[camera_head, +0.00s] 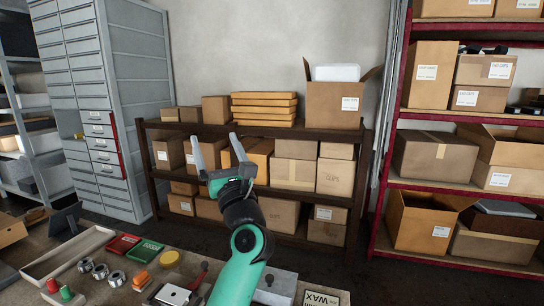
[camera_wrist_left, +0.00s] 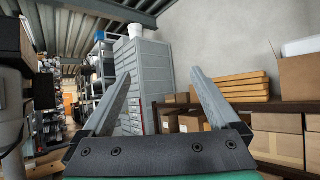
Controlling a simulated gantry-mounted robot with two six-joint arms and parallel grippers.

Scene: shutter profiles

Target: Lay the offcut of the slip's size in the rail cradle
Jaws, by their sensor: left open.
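My left gripper (camera_head: 217,148) is raised above the bench, at the end of a green and black arm in the head view. Its two grey fingers are spread wide with nothing between them. In the left wrist view the open fingers (camera_wrist_left: 162,76) point up and away from the bench, towards the shelving. I cannot make out any offcut, slip or rail cradle for certain. A long shallow pale tray (camera_head: 52,262) lies on the bench at lower left, but I cannot tell whether it is the cradle. My right gripper is not in view.
Behind stand a drawer cabinet (camera_head: 140,70) and shelves of cartons (camera_head: 295,174).

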